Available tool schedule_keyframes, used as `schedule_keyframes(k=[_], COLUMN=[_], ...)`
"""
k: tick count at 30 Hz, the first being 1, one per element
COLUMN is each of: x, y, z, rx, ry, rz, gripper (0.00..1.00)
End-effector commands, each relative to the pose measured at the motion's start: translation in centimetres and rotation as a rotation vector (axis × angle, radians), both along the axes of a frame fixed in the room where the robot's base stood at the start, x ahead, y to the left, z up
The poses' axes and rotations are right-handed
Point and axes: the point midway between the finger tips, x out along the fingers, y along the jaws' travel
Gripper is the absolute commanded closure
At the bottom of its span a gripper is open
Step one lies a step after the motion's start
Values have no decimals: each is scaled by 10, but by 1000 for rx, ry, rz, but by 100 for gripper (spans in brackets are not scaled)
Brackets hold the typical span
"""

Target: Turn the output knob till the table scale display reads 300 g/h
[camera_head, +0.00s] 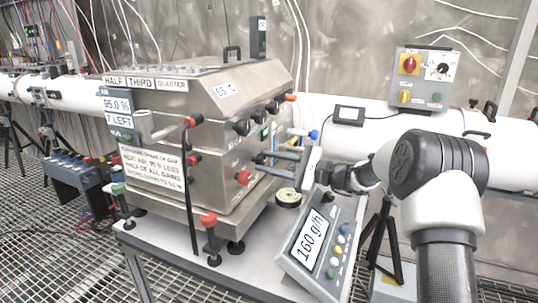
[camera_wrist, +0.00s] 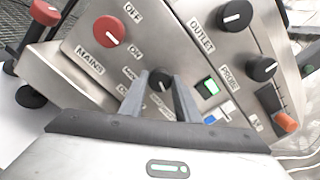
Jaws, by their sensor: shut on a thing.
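The table scale (camera_head: 338,275) stands at the table's front right, and its display (camera_head: 310,241) reads 160 g/h. The steel machine (camera_head: 215,130) stands on the table to its left. In the wrist view, my gripper (camera_wrist: 163,84) has its two grey fingers on either side of a small dark knob (camera_wrist: 160,80) with a pale pointer line, and is shut on it. The lettering around this knob is partly hidden by the fingers, so I cannot read its name. In the head view, my gripper (camera_head: 262,161) reaches leftward to the machine's right face; the knob is hard to make out there.
Near the held knob are a red MAINS knob (camera_wrist: 110,30), black OUTLET (camera_wrist: 235,15) and PROBE (camera_wrist: 262,69) knobs, a lit green switch (camera_wrist: 208,87) and an orange-tipped lever (camera_wrist: 286,122). A round tin (camera_head: 288,198) sits below my gripper.

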Motion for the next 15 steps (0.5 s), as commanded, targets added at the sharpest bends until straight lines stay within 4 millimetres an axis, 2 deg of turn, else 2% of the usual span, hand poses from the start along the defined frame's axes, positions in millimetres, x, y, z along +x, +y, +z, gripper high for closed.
schedule_keyframes(k=[1,15], x=[0,0], y=[-1,-1], z=[6,6], rx=[17,171], ry=[45,464], rz=[-1,-1], gripper=[93,93])
